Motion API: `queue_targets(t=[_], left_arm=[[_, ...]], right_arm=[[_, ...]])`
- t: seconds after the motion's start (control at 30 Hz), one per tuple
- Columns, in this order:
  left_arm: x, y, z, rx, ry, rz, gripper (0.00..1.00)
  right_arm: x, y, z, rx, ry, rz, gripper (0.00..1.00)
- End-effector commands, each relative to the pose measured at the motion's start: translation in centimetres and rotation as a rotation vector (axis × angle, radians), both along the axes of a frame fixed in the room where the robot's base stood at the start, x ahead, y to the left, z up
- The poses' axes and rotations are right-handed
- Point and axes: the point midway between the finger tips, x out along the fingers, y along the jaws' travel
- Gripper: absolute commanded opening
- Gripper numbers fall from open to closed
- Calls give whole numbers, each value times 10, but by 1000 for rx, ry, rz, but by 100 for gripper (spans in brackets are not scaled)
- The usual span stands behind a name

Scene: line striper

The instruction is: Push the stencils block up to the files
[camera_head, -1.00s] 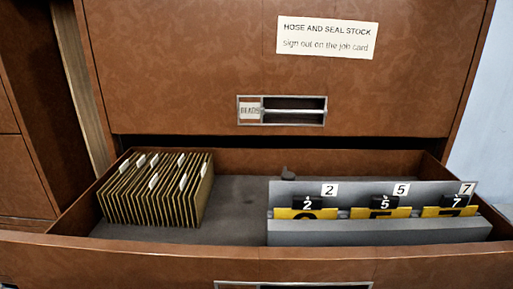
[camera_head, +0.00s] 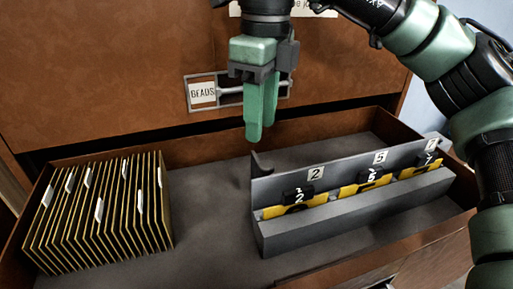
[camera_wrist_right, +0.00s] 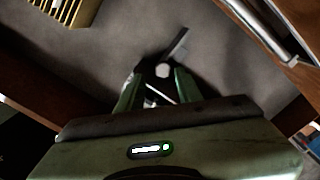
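The stencils block (camera_head: 350,215) is a long grey holder on the right side of the open drawer. It carries yellow stencil cards with black tabs and the numbers 2, 5 and 7, and a dark fin stands at its left end. The files (camera_head: 100,215) are a row of tan folders with white tabs at the drawer's left; their edge also shows in the wrist view (camera_wrist_right: 68,10). Bare drawer floor separates the two. My right gripper (camera_head: 261,132) points down above the block's left end, apart from it. Its fingers stand apart and empty in the wrist view (camera_wrist_right: 160,82). My left gripper is out of view.
The drawer floor (camera_head: 205,220) between files and block is clear. A closed upper drawer with a BEADS label (camera_head: 203,93) and handle stands behind my right gripper. The open drawer's walls (camera_head: 375,123) surround both objects.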

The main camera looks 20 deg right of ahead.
Motion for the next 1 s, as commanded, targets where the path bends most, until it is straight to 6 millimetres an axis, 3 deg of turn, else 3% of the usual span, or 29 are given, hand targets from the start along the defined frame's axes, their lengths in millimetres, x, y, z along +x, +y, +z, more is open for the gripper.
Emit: queue_targets(t=[0.2,0.53,0.93,1.0], left_arm=[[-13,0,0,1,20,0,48],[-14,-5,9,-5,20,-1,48],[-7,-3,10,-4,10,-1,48],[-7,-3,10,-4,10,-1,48]], right_arm=[[-3,-5,-23,-34,18,-10,36],[-3,-5,-69,-32,16,-11,36],[-3,-5,-80,-29,12,-11,36],[-3,-5,-80,-29,12,-10,19]])
